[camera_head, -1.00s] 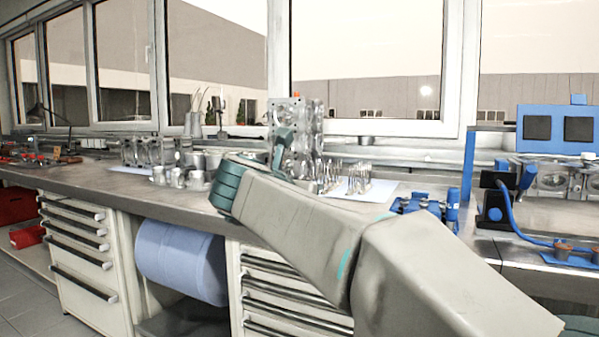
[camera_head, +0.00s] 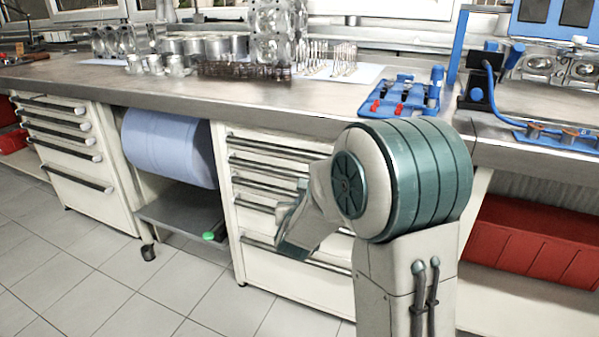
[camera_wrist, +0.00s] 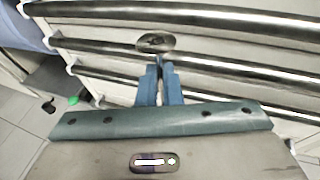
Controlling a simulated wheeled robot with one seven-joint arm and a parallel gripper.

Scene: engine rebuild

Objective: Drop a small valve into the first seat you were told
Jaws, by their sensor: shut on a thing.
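In the wrist view, my gripper (camera_wrist: 159,70) is shut on a valve (camera_wrist: 155,42). The valve's round metal head faces the camera just beyond the fingertips, and its stem runs down between the blue fingers. In the head view, my arm is folded low in front of the drawers, and the valve cannot be made out. More valves (camera_head: 340,58) stand upright in a group on the bench, beside a tall upright metal engine part (camera_head: 272,30). A metal part with round openings (camera_head: 545,66) lies at the right. I cannot tell which seat is the first.
A brown rack (camera_head: 243,71) and metal cylinders (camera_head: 172,65) stand on the bench (camera_head: 200,95). A blue fixture with red parts (camera_head: 405,96) sits near the front edge. Drawers (camera_head: 262,165) are close before my gripper. A red bin (camera_head: 530,245) stands under the right bench.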

